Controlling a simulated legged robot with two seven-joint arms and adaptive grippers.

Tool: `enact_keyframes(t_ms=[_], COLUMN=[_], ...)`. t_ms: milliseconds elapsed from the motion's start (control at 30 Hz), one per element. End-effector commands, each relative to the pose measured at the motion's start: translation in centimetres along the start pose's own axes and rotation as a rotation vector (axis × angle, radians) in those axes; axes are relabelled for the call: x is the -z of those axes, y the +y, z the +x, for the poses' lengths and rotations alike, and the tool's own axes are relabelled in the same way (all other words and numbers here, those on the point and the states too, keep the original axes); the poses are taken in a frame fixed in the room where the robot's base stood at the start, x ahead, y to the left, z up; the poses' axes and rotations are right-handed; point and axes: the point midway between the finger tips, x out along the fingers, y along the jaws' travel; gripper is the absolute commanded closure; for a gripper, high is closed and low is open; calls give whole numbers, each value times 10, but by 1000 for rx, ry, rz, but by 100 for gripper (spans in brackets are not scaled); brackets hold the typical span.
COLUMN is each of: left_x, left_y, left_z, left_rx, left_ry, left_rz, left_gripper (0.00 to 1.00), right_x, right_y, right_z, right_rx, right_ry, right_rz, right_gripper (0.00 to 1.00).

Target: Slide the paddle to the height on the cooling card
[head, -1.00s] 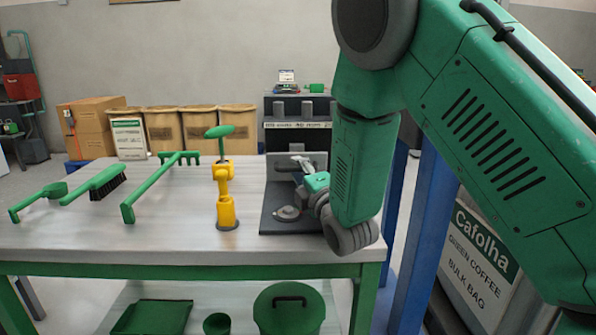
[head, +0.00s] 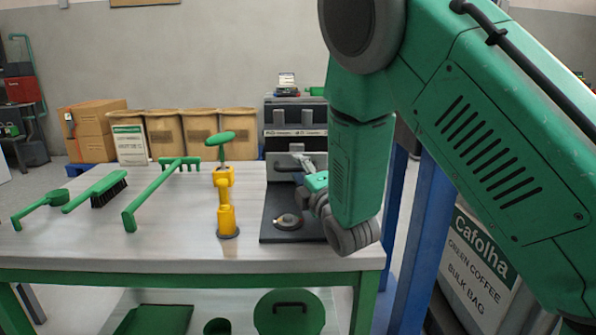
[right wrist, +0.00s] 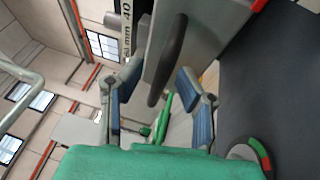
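A grey upright plate on a dark base (head: 270,225) stands at the right of the table. A dark oval paddle-like piece (right wrist: 168,58) sticks out from the plate in the right wrist view. Beside it is a strip (right wrist: 127,25) marked "40" and "mm". My right gripper (head: 304,160) is at the upright. In the wrist view its two blue-padded fingers (right wrist: 155,100) are spread, with the dark piece just beyond and between their tips; no contact is clear. A round disc (head: 288,221) lies on the base. I cannot make out a cooling card for sure. My left gripper is out of view.
A yellow jointed stand (head: 226,205) with a green top is left of the base. A green rake (head: 150,195), brush (head: 95,190) and scoop (head: 40,205) lie farther left. A blue post (head: 425,235) stands right of the table. The front table strip is clear.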

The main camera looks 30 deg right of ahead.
Motion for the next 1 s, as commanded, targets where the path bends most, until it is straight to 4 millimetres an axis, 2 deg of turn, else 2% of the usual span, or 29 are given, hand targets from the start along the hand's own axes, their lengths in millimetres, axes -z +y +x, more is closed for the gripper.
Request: enact_keyframes(t_ms=[167, 267, 367, 700, 833, 1000], left_x=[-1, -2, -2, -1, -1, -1], left_y=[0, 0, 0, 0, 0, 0], left_z=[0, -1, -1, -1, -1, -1], left_rx=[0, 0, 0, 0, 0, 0], left_ry=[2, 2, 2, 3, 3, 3], left_rz=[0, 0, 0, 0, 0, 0], left_gripper=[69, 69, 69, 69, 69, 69], right_x=[0, 1, 0, 0, 0, 0], right_y=[0, -1, -2, -2, -3, -2], right_z=[-1, -8, -23, -94, -110, -119], right_rx=[1, 4, 5, 5, 5, 2], right_ry=[1, 1, 1, 1, 0, 0], right_rz=[0, -1, -2, -2, 0, 0], right_gripper=[69, 69, 69, 69, 69, 69])
